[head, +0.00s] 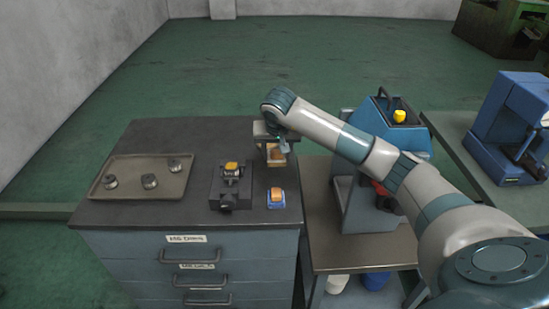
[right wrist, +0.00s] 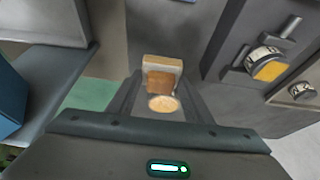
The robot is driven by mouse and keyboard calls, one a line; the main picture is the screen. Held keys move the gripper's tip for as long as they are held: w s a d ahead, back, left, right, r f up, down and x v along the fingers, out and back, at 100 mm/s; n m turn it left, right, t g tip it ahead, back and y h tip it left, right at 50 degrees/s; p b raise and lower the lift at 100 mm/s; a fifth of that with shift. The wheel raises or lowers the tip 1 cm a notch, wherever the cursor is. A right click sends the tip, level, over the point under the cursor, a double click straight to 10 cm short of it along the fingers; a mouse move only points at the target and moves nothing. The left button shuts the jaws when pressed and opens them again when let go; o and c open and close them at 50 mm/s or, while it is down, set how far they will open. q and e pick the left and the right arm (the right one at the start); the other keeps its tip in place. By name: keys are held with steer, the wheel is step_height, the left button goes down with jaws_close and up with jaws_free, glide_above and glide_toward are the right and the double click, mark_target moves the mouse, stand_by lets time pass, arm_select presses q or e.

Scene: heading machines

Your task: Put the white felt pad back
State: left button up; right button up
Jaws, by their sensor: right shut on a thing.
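The white felt pad (head: 276,154) shows below my right gripper (head: 275,143) near the back right of the dark cabinet top (head: 140,137). In the right wrist view the pad (right wrist: 163,62) has a cream-white edge, a brown face and a round tan knob. My right gripper (right wrist: 160,97) is shut on it, with a finger on each side. I cannot tell whether the pad touches the cabinet top. A similar blue pad (head: 276,204) with an orange top lies nearer the front edge. My left gripper is out of view.
A dark vise (head: 235,193) with a yellow-topped piece stands left of the pads. A tray (head: 125,190) with three metal pieces lies at the far left. A lower bench (head: 325,240) with a blue-grey machine (head: 357,205) adjoins on the right, under my right arm.

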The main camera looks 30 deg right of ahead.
mark_target(275, 162)
steer(key=shift+w+f, duration=0.35)
steer(key=shift+w, duration=0.2)
steer(key=shift+f, duration=0.1)
steer(key=shift+f+p, duration=0.3)
steer(key=shift+p, duration=0.1)
steer(key=shift+f+p, duration=0.75)
steer(key=shift+f, duration=0.8)
steer(key=shift+f, duration=0.15)
steer(key=shift+f+b, duration=0.1)
steer(key=shift+b, duration=0.2)
steer(key=o, duration=0.9)
